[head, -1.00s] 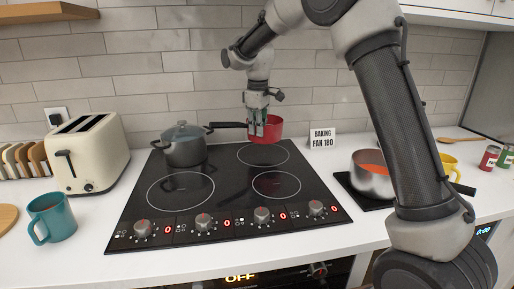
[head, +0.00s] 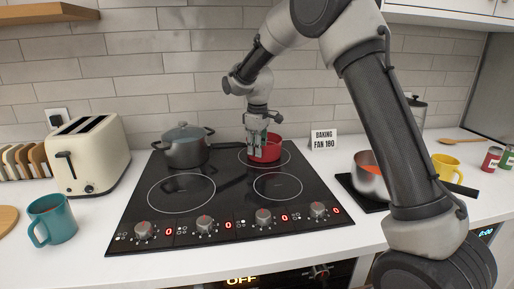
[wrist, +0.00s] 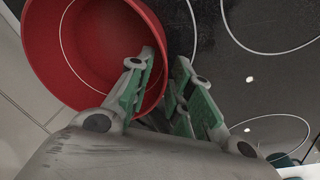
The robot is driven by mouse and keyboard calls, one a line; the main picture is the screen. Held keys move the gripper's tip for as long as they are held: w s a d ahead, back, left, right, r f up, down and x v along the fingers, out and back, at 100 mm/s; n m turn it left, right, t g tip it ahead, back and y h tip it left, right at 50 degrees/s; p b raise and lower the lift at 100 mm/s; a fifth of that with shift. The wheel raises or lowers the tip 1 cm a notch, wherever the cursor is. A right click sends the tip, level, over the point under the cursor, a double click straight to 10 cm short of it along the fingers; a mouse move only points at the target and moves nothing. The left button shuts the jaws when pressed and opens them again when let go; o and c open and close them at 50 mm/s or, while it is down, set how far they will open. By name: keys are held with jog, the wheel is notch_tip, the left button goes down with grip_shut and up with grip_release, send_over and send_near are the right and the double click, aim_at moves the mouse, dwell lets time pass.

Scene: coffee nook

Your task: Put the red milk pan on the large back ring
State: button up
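The red milk pan (head: 268,152) is upright over the back right ring (head: 289,160), roughly centred, with the ring's line showing around it. It is at or very close to the glass; I cannot tell whether it touches. My gripper (head: 257,146) points down at the pan's left side. In the wrist view, the fingers (wrist: 160,85) sit at the red wall (wrist: 80,85), one overlapping the pan and one outside it. They appear closed on the pan at its handle side, but the grip point is hidden. The pan looks empty.
A lidded grey pot (head: 184,150) stands on the back left of the black hob (head: 225,195). The two front rings are clear. A sign (head: 323,141) stands behind right, and a steel pan with orange contents (head: 369,180) sits right. A toaster (head: 90,155) and teal mug (head: 52,218) are left.

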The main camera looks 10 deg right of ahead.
jog(key=shift+r, duration=0.1)
notch_tip(320, 180, up, 12)
jog(key=s+f, duration=0.1)
jog(key=s+d+r+m, duration=0.2)
jog(key=s+d+r, duration=0.4)
jog(key=s+d, duration=0.2)
jog(key=s+d+m+t, duration=0.1)
jog(key=s+d+m, duration=0.1)
jog(key=s+d, duration=0.35)
jog(key=s+d+r+m, duration=0.1)
jog(key=s+d+m, duration=0.1)
jog(key=s, duration=0.6)
jog(key=s+d+m+t, duration=0.1)
jog(key=s+d+m, duration=0.15)
jog(key=s, duration=0.35)
jog(key=s+d+f+m, duration=0.1)
jog(key=s+f, duration=0.1)
jog(key=s, duration=0.3)
jog(key=s+d+f+m+t, duration=0.1)
jog(key=s+d+f, duration=0.1)
jog(key=s, duration=0.3)
jog(key=shift+s+d+f, duration=0.15)
jog(key=shift+s+f, duration=0.1)
jog(key=shift+f, duration=0.25)
